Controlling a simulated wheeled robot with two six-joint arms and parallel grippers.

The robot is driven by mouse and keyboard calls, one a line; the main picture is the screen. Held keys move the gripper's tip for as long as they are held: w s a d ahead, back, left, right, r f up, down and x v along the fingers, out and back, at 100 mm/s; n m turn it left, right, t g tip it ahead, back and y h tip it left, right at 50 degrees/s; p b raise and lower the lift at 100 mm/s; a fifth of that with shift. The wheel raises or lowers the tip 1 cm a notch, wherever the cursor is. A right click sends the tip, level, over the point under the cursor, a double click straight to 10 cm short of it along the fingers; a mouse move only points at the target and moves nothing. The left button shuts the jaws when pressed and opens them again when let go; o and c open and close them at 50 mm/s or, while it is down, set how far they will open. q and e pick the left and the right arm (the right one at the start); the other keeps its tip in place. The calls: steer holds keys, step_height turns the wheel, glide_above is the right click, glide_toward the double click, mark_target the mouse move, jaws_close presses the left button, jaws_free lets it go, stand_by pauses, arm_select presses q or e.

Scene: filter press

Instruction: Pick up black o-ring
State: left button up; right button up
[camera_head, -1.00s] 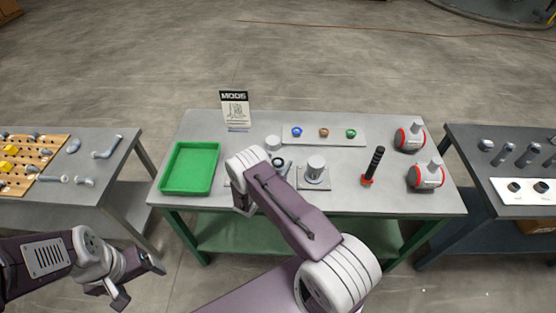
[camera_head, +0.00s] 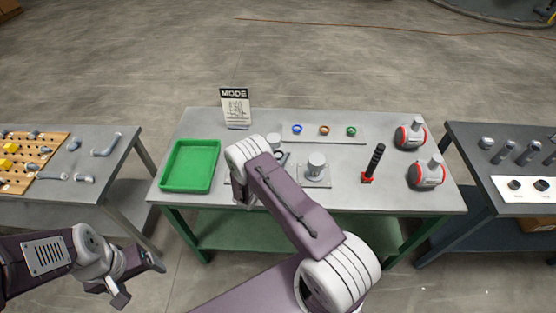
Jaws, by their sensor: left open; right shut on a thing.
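A small dark ring-like shape (camera_head: 281,158) shows on the middle table just right of my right wrist; I cannot tell if it is the black o-ring. My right arm reaches over the table and covers much of this area. Only a little of my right gripper (camera_head: 241,202) shows, low over the table near the green tray's right side. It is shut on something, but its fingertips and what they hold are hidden. My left gripper (camera_head: 141,284) is open and empty, off the table at lower left.
A green tray (camera_head: 164,182) is on the left. Blue (camera_head: 297,129), brown (camera_head: 324,130) and green (camera_head: 351,131) rings lie on a plate at the back. A grey cylinder on a base (camera_head: 316,164), a black post (camera_head: 374,163) and two red-and-white devices (camera_head: 427,174) stand right. A sign (camera_head: 235,106) stands behind.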

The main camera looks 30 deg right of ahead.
steer(key=s+d+r+b, duration=0.2)
steer(key=s+d+r, duration=0.5)
steer(key=s+r, duration=0.1)
steer(key=shift+s+d+r, duration=0.25)
steer(key=shift+s+d, duration=0.05)
steer(key=shift+s, duration=0.15)
steer(key=w+a+f+n+t+y+b, duration=0.1)
steer(key=w+a+f+n+t+y, duration=0.1)
steer(key=a, duration=0.8)
steer(key=w+a+f+n+t+y+b, duration=0.1)
steer(key=w+a+f+n+t+y, duration=0.15)
steer(key=a, duration=0.75)
steer(key=s+a+f+b, duration=0.1)
steer(key=s+a+f, duration=0.2)
steer(key=s+a, duration=0.35)
steer(key=s+d+m+g+h, duration=0.1)
steer(key=s, duration=0.1)
steer(key=s+d+m+g+h, duration=0.1)
steer(key=s, duration=0.1)
steer(key=s+d+m+g+h, duration=0.2)
